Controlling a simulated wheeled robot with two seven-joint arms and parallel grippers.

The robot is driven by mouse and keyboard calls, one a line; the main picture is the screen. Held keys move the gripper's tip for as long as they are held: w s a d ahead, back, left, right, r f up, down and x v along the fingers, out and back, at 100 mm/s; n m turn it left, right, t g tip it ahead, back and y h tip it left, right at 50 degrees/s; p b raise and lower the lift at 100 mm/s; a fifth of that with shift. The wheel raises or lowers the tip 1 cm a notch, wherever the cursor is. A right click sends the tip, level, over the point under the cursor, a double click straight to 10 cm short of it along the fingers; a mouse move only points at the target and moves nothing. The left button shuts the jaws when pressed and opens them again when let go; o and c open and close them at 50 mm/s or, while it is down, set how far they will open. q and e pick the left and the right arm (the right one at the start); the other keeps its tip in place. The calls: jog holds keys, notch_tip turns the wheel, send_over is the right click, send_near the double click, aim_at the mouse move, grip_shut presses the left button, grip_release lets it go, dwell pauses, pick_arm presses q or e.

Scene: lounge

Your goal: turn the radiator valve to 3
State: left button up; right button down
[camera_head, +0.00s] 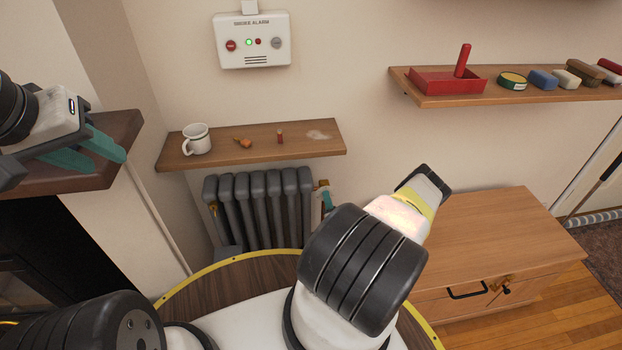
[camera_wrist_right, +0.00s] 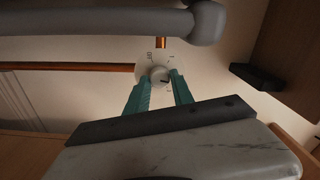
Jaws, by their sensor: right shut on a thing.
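The radiator (camera_head: 258,207) is dark grey, ribbed and on the wall below the small shelf. In the right wrist view the radiator valve (camera_wrist_right: 160,76) is a pale round knob with a dark mark, in front of a white dial plate (camera_wrist_right: 146,67). A few numerals show, too small to read surely. My right gripper (camera_wrist_right: 162,80) is shut on the knob, one teal finger on each side. In the head view a bit of its teal finger shows beside the radiator's right end, and the knob is hidden. My left gripper (camera_head: 105,158) is open and empty at the left.
A shelf (camera_head: 225,156) above the radiator holds a white mug (camera_head: 196,138) and small items. A dark shelf (camera_head: 75,180) lies under my left gripper. A wooden cabinet (camera_head: 490,230) stands at the right. A copper pipe (camera_wrist_right: 70,66) runs beside the valve.

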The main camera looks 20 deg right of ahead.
jog(key=shift+s+a+f+m, duration=0.1)
jog(key=shift+f+m, duration=0.05)
jog(key=shift+m, duration=4.55)
jog(key=c, duration=1.1)
grip_release()
jog(key=v, duration=0.7)
jog(key=shift+s, duration=0.4)
